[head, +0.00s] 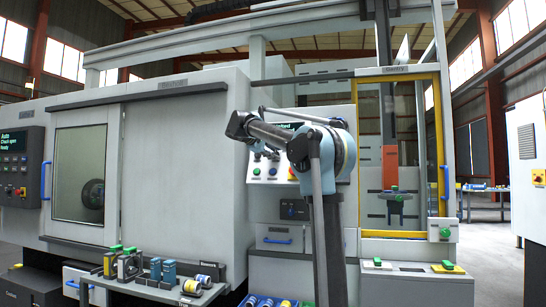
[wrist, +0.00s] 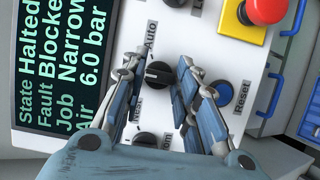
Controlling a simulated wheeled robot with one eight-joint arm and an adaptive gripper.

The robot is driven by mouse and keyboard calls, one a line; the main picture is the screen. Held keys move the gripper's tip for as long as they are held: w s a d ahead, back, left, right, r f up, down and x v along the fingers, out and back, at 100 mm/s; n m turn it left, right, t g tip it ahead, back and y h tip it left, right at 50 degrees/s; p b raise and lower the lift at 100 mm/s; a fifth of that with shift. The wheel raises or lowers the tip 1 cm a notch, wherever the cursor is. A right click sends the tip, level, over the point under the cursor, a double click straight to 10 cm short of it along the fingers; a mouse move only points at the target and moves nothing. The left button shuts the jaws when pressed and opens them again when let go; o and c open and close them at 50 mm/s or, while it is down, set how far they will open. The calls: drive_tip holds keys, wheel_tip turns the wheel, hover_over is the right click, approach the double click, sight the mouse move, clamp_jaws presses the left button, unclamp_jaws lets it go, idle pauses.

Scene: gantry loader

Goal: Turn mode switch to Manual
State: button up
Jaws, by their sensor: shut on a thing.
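The mode switch, a black round knob (wrist: 159,75), sits on the white control panel (wrist: 205,40). My gripper (wrist: 162,68) has one finger on each side of the knob and is shut on it. Which label the knob points at is hard to tell.
A second black knob (wrist: 147,140) is below the switch, between my fingers' bases. A blue Reset button (wrist: 224,92) is close to my right finger. A red emergency stop (wrist: 265,9) is at top right. The screen (wrist: 62,65) reads Halted and Blocked.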

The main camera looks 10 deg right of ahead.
drive_tip(key=shift+a+f, duration=0.1)
idle(0.4)
drive_tip(key=o, duration=1.1)
drive_tip(key=shift+c, duration=0.2)
drive_tip(key=v, duration=1.2)
drive_tip(key=shift+f, duration=0.15)
